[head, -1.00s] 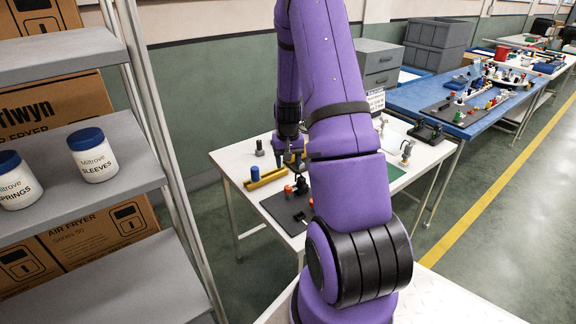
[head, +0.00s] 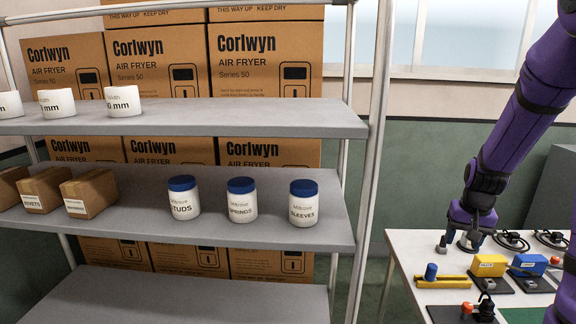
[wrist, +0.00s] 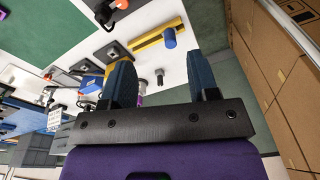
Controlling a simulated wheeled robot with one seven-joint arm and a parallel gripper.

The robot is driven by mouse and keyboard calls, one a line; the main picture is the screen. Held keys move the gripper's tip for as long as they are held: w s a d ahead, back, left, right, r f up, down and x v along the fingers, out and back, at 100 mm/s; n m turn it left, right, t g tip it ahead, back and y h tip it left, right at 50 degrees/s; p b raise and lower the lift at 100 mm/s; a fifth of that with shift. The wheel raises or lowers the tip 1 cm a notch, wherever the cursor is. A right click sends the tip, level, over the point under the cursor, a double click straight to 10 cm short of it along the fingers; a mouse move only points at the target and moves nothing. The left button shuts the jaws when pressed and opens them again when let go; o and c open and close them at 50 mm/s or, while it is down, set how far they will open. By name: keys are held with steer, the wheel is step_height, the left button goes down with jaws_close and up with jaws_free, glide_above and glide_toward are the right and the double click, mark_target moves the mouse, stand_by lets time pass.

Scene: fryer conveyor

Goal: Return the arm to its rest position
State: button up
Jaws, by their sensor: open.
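My arm (head: 525,110) is purple and comes down along the right side of the head view, its forearm slanting to the wrist. My gripper (head: 462,238) points down over the far left part of the white table (head: 405,245). In the wrist view my gripper (wrist: 162,70) shows two blue fingers spread wide apart with nothing between them. A small grey peg (wrist: 159,76) is on the table beyond the gap. A yellow rail (wrist: 158,36) and a blue cylinder (wrist: 169,38) lie farther off.
On the table are a yellow block (head: 490,265), a blue block (head: 529,264) and black cables (head: 511,241).

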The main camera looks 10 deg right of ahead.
steer(key=s+a+r+n+t, duration=0.1)
steer(key=s+a+r+n, duration=0.15)
steer(key=a+r, duration=0.5)
steer(key=s+a+r+n+t, duration=0.1)
steer(key=s+a+r, duration=0.3)
steer(key=a+r, duration=0.35)
steer(key=s+a+r+n+t, duration=0.1)
steer(key=s+a+r, duration=0.2)
steer(key=s, duration=0.4)
steer(key=s+a+r+n+t, duration=0.1)
steer(key=s+a+r, duration=0.2)
steer(key=s+a, duration=0.2)
steer(key=shift+s+r+n, duration=0.35)
steer(key=shift+s, duration=0.6)
